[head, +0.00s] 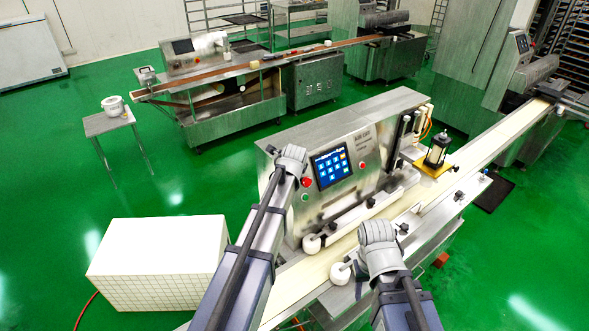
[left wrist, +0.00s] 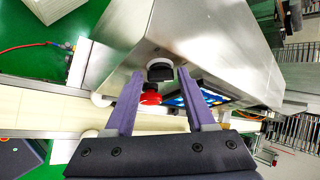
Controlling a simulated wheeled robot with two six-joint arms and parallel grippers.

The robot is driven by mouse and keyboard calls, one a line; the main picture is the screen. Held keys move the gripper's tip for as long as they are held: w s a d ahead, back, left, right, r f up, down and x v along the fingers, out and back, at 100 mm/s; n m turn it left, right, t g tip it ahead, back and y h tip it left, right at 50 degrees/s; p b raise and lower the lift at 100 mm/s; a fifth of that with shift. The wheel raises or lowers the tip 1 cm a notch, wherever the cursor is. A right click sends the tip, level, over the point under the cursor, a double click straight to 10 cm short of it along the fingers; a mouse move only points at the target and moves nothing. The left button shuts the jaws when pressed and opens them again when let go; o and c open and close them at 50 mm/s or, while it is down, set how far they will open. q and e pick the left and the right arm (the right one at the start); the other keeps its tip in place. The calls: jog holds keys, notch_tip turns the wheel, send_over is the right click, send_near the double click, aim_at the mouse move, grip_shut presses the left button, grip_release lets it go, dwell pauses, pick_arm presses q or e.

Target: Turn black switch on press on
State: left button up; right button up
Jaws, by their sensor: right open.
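The encrusting machine (head: 350,125) is a steel box with a blue touch screen (head: 332,168). My left gripper (left wrist: 157,82) is open at the machine's panel, its two purple fingers apart. The black switch (left wrist: 160,70) shows between its fingertips, with a red button (left wrist: 150,96) just below it in the left wrist view. I cannot tell whether the fingers touch the switch. In the head view my left wrist hides the switch; the red button (head: 306,182) and a green button (head: 305,197) show beside the wrist. My right gripper (head: 378,232) is open over the conveyor; its fingers are hard to make out.
A long pale conveyor (head: 475,160) runs along the machine's front. A white tiled block (head: 158,255) stands on the green floor at the left. A second conveyor line (head: 225,88) and a small table (head: 106,123) stand farther back. Open floor lies between them.

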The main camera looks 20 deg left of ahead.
pick_arm(q)
jog(key=shift+s+r, duration=0.1)
jog(key=p+v, duration=0.5)
jog(key=v, duration=0.2)
jog(key=shift+s+r+p, duration=0.2)
jog(key=shift+p, duration=0.15)
jog(key=shift+d, duration=0.1)
jog(key=s+d+f+n+g+b, duration=0.2)
jog(key=s+d+f+n+b, duration=0.3)
jog(key=s+f+b, duration=0.2)
jog(key=s+d+f+n+g+b, duration=0.3)
jog(key=s+d+f+n+b, duration=0.2)
jog(key=s+f, duration=0.6)
jog(key=s+d+f+n+g+h+b, duration=0.1)
jog(key=s+d+f+n+g+b, duration=0.2)
jog(key=s+f+b, duration=0.6)
jog(key=s+d+n, duration=0.2)
jog(key=s+d, duration=0.1)
jog(key=shift+n, duration=0.4)
